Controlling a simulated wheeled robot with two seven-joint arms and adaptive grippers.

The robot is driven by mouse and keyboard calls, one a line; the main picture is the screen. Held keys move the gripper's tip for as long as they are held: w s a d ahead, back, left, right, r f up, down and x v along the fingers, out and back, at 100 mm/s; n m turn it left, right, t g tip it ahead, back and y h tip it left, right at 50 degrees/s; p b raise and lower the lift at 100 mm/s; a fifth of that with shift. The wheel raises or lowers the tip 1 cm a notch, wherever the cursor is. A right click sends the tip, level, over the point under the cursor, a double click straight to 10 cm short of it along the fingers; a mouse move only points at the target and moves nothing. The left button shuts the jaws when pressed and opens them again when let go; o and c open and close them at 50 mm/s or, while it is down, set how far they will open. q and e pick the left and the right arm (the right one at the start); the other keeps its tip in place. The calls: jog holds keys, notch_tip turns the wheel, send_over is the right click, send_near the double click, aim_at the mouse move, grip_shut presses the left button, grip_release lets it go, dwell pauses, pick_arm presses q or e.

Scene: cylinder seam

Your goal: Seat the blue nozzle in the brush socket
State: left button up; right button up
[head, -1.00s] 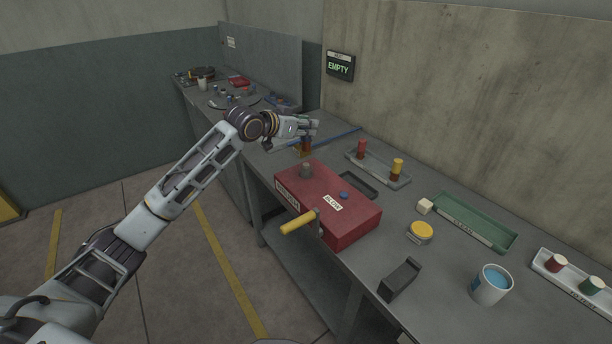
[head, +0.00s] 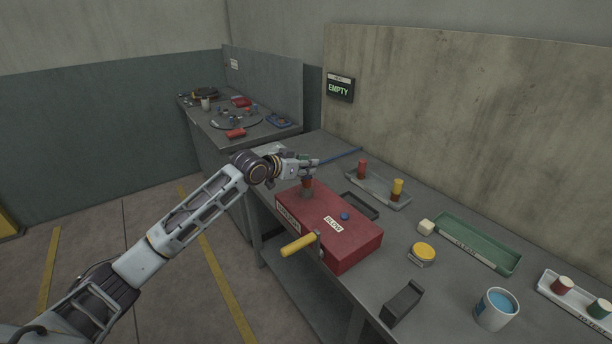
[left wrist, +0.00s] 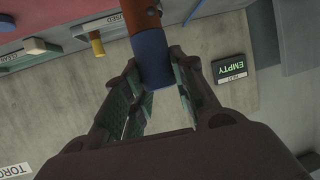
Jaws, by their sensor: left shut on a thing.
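My left gripper (head: 308,166) is shut on the blue nozzle (left wrist: 152,60), gripping its blue part. Its brown end (head: 307,183) points down in the head view and also shows beyond the fingers in the left wrist view. The grey socket (head: 307,193) stands on top of the red box (head: 335,228), near its far left corner. The brown end is directly over the socket; I cannot tell if they touch. The box carries a blue button (head: 345,216), a yellow-handled lever (head: 298,245) and labels. My right gripper is not in view.
A small dark tray (head: 360,206) lies beside the box. A green tray (head: 477,243), yellow tin (head: 422,254) and paint cup (head: 495,309) are right. A sign reads EMPTY (head: 340,89).

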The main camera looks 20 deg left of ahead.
pick_arm(q)
jog(key=shift+f, duration=0.1)
jog(key=shift+f, duration=1.8)
jog(key=shift+f, duration=0.1)
jog(key=o, duration=1.1)
jog(key=shift+c, duration=0.2)
